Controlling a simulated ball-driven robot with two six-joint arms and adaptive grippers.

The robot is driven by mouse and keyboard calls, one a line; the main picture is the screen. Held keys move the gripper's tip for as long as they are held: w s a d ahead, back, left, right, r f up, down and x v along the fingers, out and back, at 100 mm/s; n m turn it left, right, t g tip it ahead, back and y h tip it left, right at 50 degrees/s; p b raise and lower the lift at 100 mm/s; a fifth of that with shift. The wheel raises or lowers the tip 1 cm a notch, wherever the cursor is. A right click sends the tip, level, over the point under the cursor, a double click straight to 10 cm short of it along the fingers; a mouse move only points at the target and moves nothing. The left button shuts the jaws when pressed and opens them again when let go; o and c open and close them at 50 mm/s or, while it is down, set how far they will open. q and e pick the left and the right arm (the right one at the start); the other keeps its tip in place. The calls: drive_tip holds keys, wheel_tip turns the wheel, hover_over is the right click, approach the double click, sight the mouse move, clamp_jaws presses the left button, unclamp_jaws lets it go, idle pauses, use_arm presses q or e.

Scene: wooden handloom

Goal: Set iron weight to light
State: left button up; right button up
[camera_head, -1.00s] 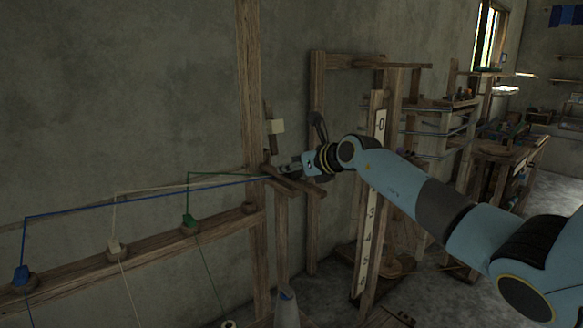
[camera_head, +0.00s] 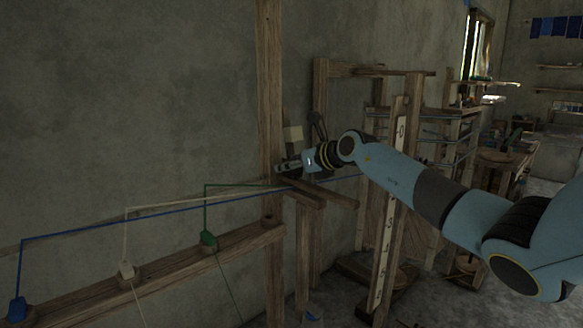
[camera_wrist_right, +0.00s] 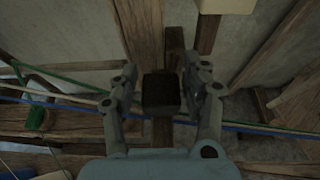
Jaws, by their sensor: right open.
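A dark square block (camera_wrist_right: 161,93), which looks like the iron weight, shows between the fingers of my right gripper (camera_wrist_right: 166,82) in the right wrist view. The fingers are open, one on each side, with narrow gaps to the block. A wooden bar (camera_wrist_right: 161,132) runs below it. In the head view my right gripper (camera_head: 282,166) is just above a wooden arm (camera_head: 308,193) by the upright post; the weight cannot be made out there. I see no readable light mark. My left gripper is not in view.
A cream block (camera_head: 293,134) is on the frame above the gripper. Blue (camera_head: 150,215), white and green threads run to the post (camera_head: 271,100) from holders on a lower rail (camera_head: 160,270). A numbered board (camera_head: 389,220) stands beneath my right arm.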

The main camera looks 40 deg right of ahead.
drive_tip(key=shift+o, duration=0.8)
drive_tip(key=shift+f, duration=0.1)
drive_tip(key=shift+s+d, duration=0.1)
drive_tip(key=shift+s, duration=0.15)
drive_tip(key=v, duration=1)
drive_tip(key=shift+s, duration=0.25)
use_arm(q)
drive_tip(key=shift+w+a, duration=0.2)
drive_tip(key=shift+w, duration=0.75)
use_arm(e)
drive_tip(key=shift+s+r, duration=0.4)
drive_tip(key=shift+r, duration=0.05)
